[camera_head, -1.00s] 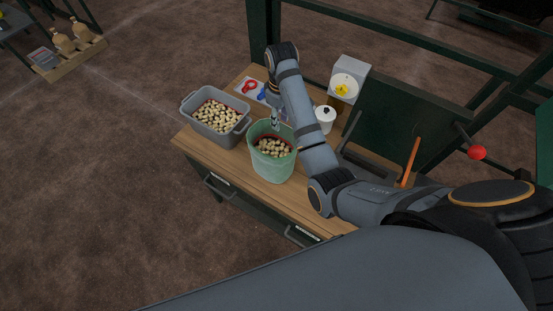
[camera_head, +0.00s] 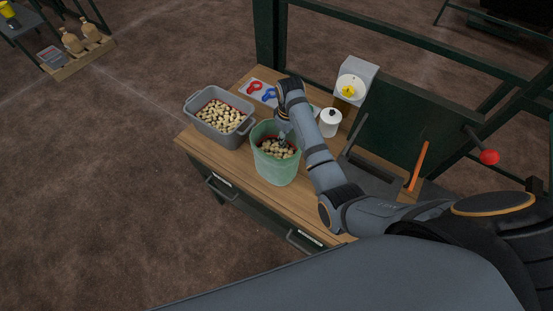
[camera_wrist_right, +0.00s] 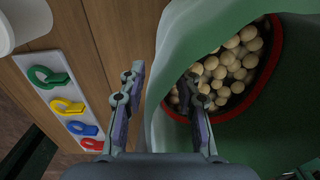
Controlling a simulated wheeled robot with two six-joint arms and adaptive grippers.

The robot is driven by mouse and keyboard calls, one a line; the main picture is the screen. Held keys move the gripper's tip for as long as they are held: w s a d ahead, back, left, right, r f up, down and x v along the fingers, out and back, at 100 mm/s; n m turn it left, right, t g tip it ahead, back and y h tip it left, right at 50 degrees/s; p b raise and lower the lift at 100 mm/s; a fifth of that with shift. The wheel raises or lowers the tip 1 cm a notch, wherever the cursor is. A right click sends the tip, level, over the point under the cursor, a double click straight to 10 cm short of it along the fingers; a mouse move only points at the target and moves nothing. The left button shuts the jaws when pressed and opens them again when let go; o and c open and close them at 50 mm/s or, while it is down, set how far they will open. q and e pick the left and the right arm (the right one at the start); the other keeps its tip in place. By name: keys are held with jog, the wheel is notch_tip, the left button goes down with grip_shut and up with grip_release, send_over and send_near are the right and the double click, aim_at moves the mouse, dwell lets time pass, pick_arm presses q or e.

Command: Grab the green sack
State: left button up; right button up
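The green sack (camera_head: 277,170) stands upright and open on the wooden table, with pale round pieces inside. It fills the right side of the right wrist view (camera_wrist_right: 175,60), where a red ring (camera_wrist_right: 272,75) lies around the pieces. My right gripper (camera_head: 284,143) points down at the sack's rim. In the right wrist view its two fingers (camera_wrist_right: 160,98) are apart. One finger is outside the sack wall and the other is on the inner side, with the wall between them. I cannot tell whether they touch the wall. My left gripper is not in view.
A grey bin (camera_head: 216,128) of similar pieces stands left of the sack on the table (camera_head: 262,195). A white board (camera_wrist_right: 68,105) holds coloured clips.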

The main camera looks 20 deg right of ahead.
grip_shut()
jog(key=shift+r, duration=0.1)
dwell(0.4)
